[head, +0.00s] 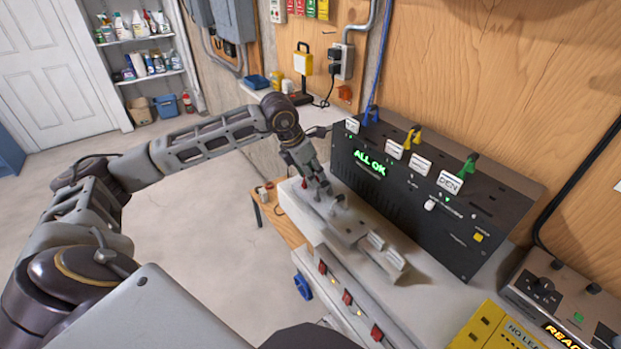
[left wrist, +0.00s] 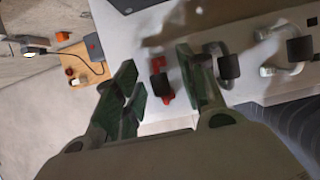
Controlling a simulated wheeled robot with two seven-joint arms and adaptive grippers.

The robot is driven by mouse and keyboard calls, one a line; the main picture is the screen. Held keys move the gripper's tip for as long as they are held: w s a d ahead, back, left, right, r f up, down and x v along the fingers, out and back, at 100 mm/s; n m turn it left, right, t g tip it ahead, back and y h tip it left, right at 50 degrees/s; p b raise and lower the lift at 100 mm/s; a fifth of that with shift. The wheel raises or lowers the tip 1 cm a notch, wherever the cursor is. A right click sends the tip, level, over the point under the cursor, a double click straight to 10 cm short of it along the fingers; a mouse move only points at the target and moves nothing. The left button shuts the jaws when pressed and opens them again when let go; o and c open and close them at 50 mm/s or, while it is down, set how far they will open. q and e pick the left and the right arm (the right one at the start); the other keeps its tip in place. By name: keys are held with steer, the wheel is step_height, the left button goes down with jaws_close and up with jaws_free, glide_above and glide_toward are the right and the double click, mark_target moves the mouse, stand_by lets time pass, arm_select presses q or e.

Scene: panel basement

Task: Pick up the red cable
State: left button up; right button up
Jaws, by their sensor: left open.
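The red cable end (left wrist: 166,98), a small red piece with a black part, shows in the left wrist view between the fingers of my left gripper (left wrist: 157,68). The fingers are open, one on each side of it; I cannot tell whether either touches it. In the head view my left gripper (head: 318,187) points down over the far left end of the pale bench (head: 440,300), and a bit of red (head: 305,183) shows beside it. Most of the red cable is hidden or not distinguishable. My right gripper is not in view.
A black panel (head: 400,185) reading "ALL OK" stands behind, with blue, yellow and green plugs on top. Metal loops with black parts (left wrist: 228,66) sit right of the fingers. A yellow device (head: 490,330) is at lower right.

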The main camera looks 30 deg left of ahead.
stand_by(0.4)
arm_select(q)
jaws_close()
steer(key=shift+r, duration=0.15)
steer(key=shift+r, duration=4.85)
